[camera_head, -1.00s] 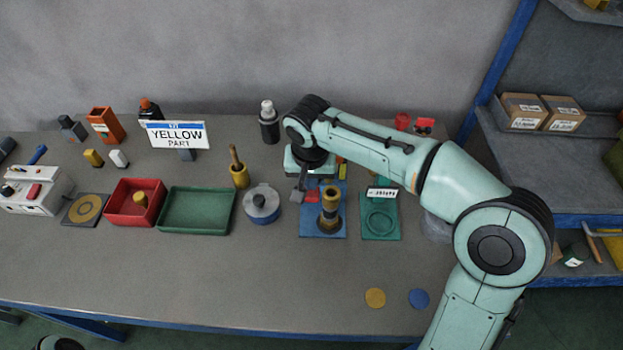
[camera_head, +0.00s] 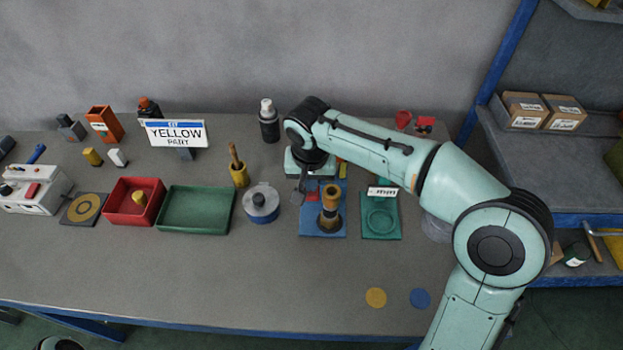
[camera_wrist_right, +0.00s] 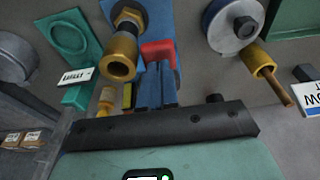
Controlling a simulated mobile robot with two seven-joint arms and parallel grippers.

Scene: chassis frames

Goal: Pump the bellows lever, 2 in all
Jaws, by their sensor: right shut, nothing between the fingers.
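The bellows unit stands on a blue base plate (camera_head: 309,228) right of the table's middle. Its brass and dark bellows column (camera_head: 330,205) is upright. A red part (camera_head: 312,196), apparently the lever's handle, sits just left of the column. In the right wrist view the red part (camera_wrist_right: 158,50) is L-shaped and lies just past the fingertips, beside the brass column (camera_wrist_right: 121,57). My right gripper (camera_head: 299,196) is shut and empty, at the left edge of the blue plate. Contact with the red part cannot be told. My left gripper is out of view.
A grey and blue round pot (camera_head: 262,204) stands close left of my right gripper. A green plate (camera_head: 381,228) with a ring lies right of the bellows. Green (camera_head: 162,228) and red (camera_head: 109,216) trays are further left. The table's front is mostly clear.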

